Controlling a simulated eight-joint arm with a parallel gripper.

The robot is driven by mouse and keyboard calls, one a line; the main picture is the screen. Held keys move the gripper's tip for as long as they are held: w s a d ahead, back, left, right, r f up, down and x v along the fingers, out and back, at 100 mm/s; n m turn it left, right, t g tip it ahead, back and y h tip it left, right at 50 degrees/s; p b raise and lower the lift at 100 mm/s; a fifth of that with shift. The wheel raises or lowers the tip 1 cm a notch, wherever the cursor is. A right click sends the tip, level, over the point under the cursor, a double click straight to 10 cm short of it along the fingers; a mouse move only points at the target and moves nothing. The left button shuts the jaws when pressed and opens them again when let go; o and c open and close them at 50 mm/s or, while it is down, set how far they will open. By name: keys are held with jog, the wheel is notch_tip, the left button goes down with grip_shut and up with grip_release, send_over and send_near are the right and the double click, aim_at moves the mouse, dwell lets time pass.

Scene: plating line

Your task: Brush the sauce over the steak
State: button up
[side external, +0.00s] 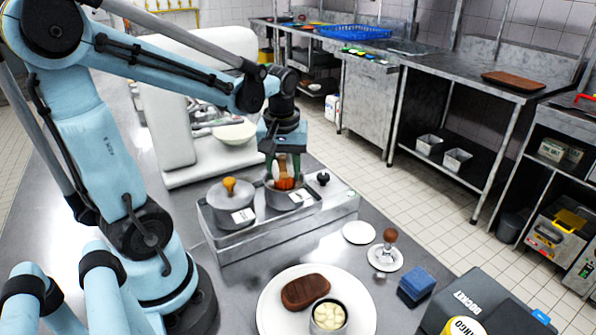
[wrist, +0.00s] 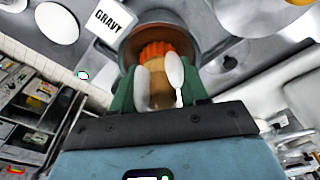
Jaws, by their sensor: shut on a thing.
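The steak (side external: 305,292) is a brown slab on a white plate (side external: 272,318) at the front of the counter. My gripper (side external: 283,160) is shut on a brush with a light wooden handle and orange bristles (side external: 285,183). The brush points down at the mouth of an open metal pot (side external: 283,202), away from the steak. In the wrist view my gripper (wrist: 159,85) has its pale fingertips on either side of the brush handle, and the bristles (wrist: 157,50) show within the pot's rim. The pot's label (wrist: 110,20) reads GRAVY.
A lidded pot (side external: 230,212) with an orange knob stands left of the open pot in the metal holder (side external: 245,245). A small pot of pale pieces (side external: 328,315) shares the steak's plate. A brown-handled tool (side external: 389,238) stands on a small plate, near a blue block (side external: 417,284).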

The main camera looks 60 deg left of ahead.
aim_at(284, 157)
jog(key=shift+r, duration=3.5)
